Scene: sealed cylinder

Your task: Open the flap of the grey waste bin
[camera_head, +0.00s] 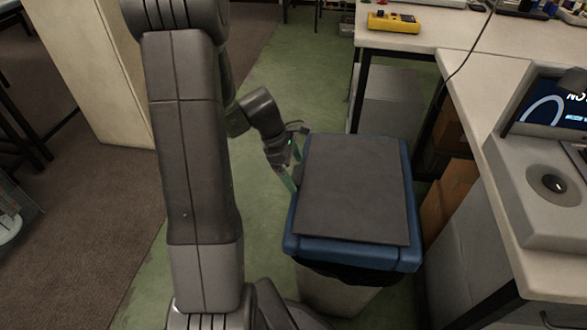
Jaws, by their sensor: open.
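The waste bin (333,291) stands on the floor in the middle right of the head view. It has a grey body, a blue rim (300,246) and a dark liner showing under the rim. Its flat dark grey flap (355,190) lies level over the top and looks closed. My gripper (294,184) is at the left edge of the bin, by the side of the flap, pointing down. It is open, with nothing seen between its fingers. Its fingertips are partly hidden at the rim, and I cannot tell whether they touch the flap.
A white bench (478,72) with a yellow device (393,22) is behind and right of the bin. A grey machine with a screen (555,105) stands at the right. Cardboard boxes (447,198) sit close to the bin's right side. Green floor (275,85) is clear behind my gripper.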

